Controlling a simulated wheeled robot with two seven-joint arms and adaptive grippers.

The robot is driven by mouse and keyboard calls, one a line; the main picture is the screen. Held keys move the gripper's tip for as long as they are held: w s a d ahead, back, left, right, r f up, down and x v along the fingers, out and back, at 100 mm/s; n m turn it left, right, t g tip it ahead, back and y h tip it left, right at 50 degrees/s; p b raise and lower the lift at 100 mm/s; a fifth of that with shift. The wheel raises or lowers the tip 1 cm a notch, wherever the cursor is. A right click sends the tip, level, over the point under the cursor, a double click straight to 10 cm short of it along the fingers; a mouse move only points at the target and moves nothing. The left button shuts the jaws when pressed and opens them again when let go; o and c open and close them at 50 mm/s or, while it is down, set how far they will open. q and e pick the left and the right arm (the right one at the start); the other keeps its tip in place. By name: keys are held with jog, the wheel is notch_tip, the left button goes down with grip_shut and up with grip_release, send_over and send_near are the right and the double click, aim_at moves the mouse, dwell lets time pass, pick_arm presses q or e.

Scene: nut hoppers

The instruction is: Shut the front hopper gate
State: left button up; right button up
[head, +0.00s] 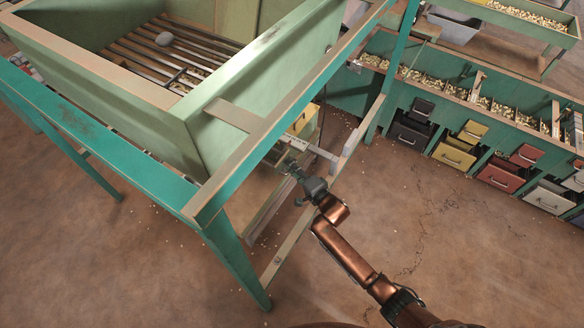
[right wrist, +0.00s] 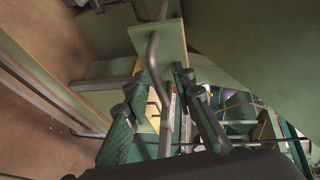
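The green hopper (head: 130,110) stands on a teal frame in the head view, with a grated top. In the right wrist view a pale green plate (right wrist: 158,38), which looks like the front gate, carries a bent grey bar handle (right wrist: 153,65). My right gripper (head: 291,168) is under the hopper's right side. In the right wrist view my right gripper (right wrist: 160,92) has its two dark fingers spread apart, with the bar's lower part between or just beyond their tips. Contact cannot be told. The gate's opening is hidden in the head view. My left gripper is out of view.
The teal frame's leg (head: 236,262) and a low side rail (head: 290,240) stand close to my right arm. A teal bench (head: 390,90) with nut trays and coloured drawers stands at the right. The floor (head: 480,270) in front of it is mostly clear.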

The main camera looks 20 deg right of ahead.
grip_shut()
dwell(0.5)
